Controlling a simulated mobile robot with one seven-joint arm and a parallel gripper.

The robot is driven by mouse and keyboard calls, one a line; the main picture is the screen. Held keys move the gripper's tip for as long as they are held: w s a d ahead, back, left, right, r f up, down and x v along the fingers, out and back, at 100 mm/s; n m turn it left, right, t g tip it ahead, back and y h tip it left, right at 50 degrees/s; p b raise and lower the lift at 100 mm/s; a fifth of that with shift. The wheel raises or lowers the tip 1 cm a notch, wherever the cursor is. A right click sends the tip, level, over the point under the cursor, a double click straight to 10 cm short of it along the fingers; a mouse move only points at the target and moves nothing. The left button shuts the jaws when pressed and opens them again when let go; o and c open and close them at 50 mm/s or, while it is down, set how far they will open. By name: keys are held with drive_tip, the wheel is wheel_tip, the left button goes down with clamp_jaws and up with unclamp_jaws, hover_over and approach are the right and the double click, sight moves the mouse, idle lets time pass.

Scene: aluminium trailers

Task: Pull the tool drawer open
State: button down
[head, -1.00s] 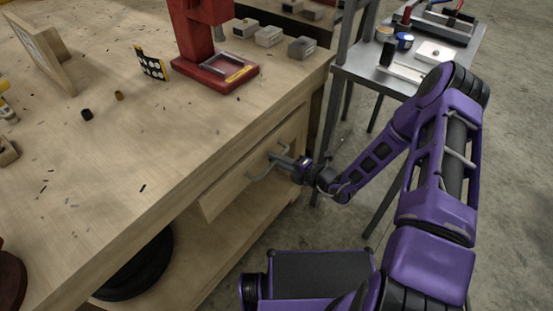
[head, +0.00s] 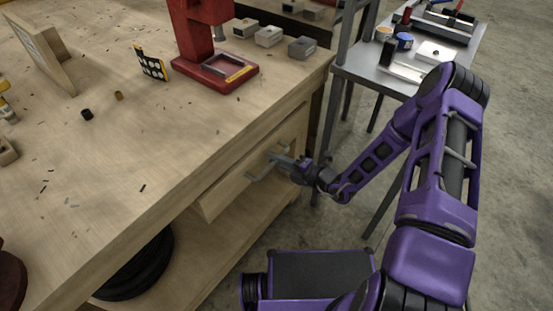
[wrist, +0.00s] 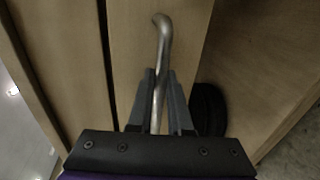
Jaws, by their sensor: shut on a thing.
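The tool drawer (head: 225,188) is a plain wooden front under the workbench top. Its metal bar handle (head: 258,176) runs along the front. My gripper (head: 274,158) is at the far end of the handle in the head view. In the wrist view the handle (wrist: 163,40) passes between the two fingers of my gripper (wrist: 160,88), which are shut on it. The drawer front (wrist: 135,50) fills the middle of that view, with a dark gap along its left edge. The drawer's inside is hidden.
A red press (head: 215,70) and small grey blocks (head: 268,37) stand on the wooden workbench (head: 130,190). A metal side table (head: 365,72) stands to the right. A black tyre-like ring (head: 140,270) lies on the lower shelf. Bare floor (head: 525,190) shows at the right.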

drive_tip(key=f+p+v, duration=0.1)
drive_tip(key=f+v, duration=0.1)
drive_tip(key=v, duration=1.1)
drive_tip(key=d+f+p+v, duration=0.1)
drive_tip(key=f+v, duration=0.2)
drive_tip(key=v, duration=1)
drive_tip(key=shift+s+f+p, duration=0.3)
drive_tip(key=shift+s+p, duration=0.05)
drive_tip(key=c, duration=0.8)
unclamp_jaws()
drive_tip(key=shift+c, duration=0.2)
drive_tip(key=v, duration=1.7)
drive_tip(key=shift+d, duration=0.2)
